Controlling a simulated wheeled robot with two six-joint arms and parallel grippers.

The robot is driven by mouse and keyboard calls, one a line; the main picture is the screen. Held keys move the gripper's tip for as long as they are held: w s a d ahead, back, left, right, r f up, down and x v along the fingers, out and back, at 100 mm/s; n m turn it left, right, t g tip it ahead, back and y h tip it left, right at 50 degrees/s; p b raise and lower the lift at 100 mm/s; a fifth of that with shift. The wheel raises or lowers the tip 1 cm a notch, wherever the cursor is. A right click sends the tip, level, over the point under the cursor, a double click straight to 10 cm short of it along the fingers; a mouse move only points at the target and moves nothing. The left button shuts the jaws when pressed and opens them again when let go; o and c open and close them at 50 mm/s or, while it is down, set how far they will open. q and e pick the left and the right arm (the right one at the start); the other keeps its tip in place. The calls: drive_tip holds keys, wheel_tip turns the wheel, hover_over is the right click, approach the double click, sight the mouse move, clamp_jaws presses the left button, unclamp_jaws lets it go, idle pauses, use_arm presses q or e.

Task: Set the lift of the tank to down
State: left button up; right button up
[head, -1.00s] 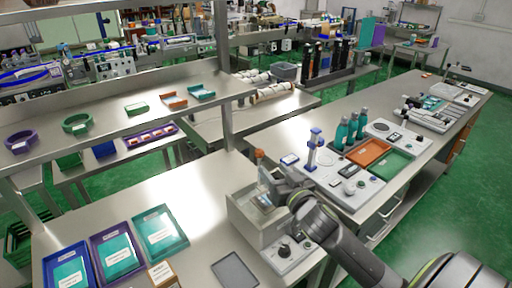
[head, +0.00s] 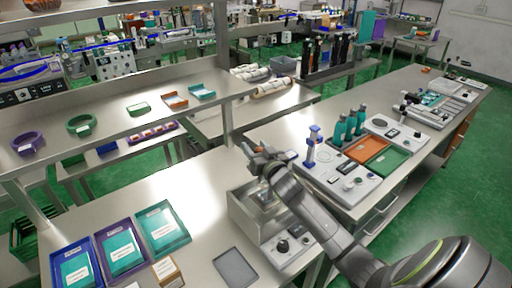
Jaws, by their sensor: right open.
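The tank (head: 245,217) is a grey, open-topped box at the front edge of the near bench. Its front panel carries a dark knob (head: 282,246) and small buttons. My right arm comes in from the lower right and crosses above the tank. My right gripper (head: 253,151) is open above the tank's back side, with its fingers pointing to the back left. The arm and gripper hide the lift's upper part and much of the tank's inside, so I cannot tell the lift's height. My left gripper is not in view.
Blue, purple and teal trays (head: 163,227) lie left of the tank, with a small box (head: 167,270) and a grey plate (head: 235,268) in front. A blue stand (head: 312,147) and teal bottles (head: 340,128) stand to the right. A metal post (head: 226,115) rises just behind the gripper.

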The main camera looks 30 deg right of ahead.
clamp_jaws()
wheel_tip(320, 180, down, 7)
drive_tip(key=b, duration=0.6)
drive_tip(key=shift+r, duration=0.1)
unclamp_jaws()
drive_tip(key=shift+r, duration=0.1)
